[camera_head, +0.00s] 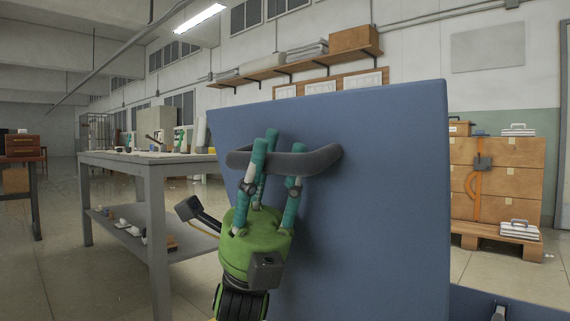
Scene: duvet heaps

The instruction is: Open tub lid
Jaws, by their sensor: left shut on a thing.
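The tub lid (385,190) is a large blue panel standing nearly upright in the middle of the head view. A dark grey curved handle (318,161) sticks out from its face. My left gripper (268,155), with a green body and teal fingers, is shut on the handle near its left part. Part of the blue tub (540,303) shows at the lower right, with a small metal latch (499,311) on it. The inside of the tub is not visible. My right gripper is not in view.
A grey workbench (150,165) with small items on its top and lower shelf stands at the left. Stacked wooden crates (500,185) stand on a pallet at the right. A wall shelf (300,66) is behind the lid. Floor between bench and lid looks open.

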